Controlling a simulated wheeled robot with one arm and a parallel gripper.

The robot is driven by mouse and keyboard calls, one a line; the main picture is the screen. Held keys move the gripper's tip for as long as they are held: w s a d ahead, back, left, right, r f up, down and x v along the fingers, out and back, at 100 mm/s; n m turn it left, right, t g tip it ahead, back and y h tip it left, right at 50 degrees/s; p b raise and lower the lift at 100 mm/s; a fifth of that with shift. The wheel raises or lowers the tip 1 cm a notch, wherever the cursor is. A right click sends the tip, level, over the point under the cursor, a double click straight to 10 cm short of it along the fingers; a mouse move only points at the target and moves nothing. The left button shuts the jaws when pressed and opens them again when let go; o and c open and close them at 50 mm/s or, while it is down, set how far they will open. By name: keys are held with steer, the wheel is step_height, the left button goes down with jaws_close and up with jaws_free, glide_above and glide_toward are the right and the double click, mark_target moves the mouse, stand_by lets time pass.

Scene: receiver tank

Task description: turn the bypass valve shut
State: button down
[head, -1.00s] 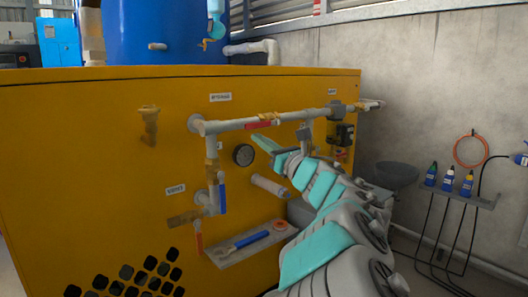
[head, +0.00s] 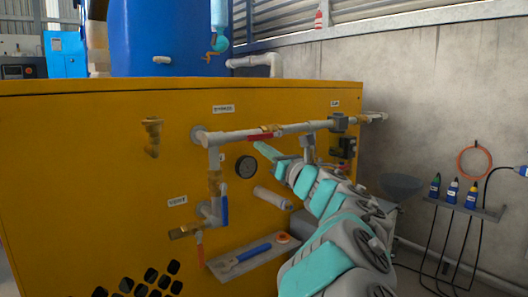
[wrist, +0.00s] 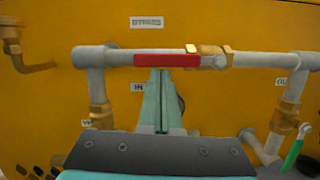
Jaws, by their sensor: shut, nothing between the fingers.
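The bypass valve's red lever (head: 260,136) lies along the upper horizontal pipe on the yellow cabinet. In the wrist view the red lever (wrist: 166,60) lies flat along the pipe, left of the brass valve body (wrist: 210,52). A label above it is hard to read. My gripper (head: 261,147) is shut and empty, with its fingertips just below the lever. In the wrist view the closed fingers (wrist: 160,74) point up at the lever's underside, near its middle. I cannot tell whether they touch it.
A gauge (head: 246,167) is partly hidden behind my fingers in the wrist view. A blue-handled valve (head: 222,208) sits lower left. A green lever (wrist: 294,150) shows at right. A shelf (head: 250,258) with a wrench juts out below. A blue tank (head: 160,30) stands behind the cabinet.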

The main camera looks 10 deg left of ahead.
steer(key=shift+s+r+m, duration=0.1)
steer(key=shift+r+m, duration=0.15)
steer(key=shift+m, duration=0.05)
steer(key=shift+s+a+r+m+t+h+b, duration=0.15)
steer(key=shift+r+m+t+h+b, duration=0.2)
steer(key=shift+r+m, duration=0.25)
steer(key=r+m, duration=0.1)
steer(key=m+p, duration=0.1)
steer(key=m, duration=0.1)
steer(key=shift+r+t+h, duration=0.25)
steer(key=shift+r+h, duration=0.1)
steer(key=shift+r, duration=0.05)
step_height(320, 180, up, 6)
steer(key=f+m+h+p, duration=0.1)
steer(key=m+h+p, duration=0.2)
steer(key=m+p, duration=0.8)
glide_above(262, 135)
steer(key=d, duration=0.2)
steer(key=shift+w+d+r+n+p, duration=0.3)
steer(key=shift+w+d+r+p, duration=0.35)
steer(key=shift+w+d, duration=0.2)
steer(key=shift+d+r, duration=0.1)
steer(key=shift+d, duration=0.05)
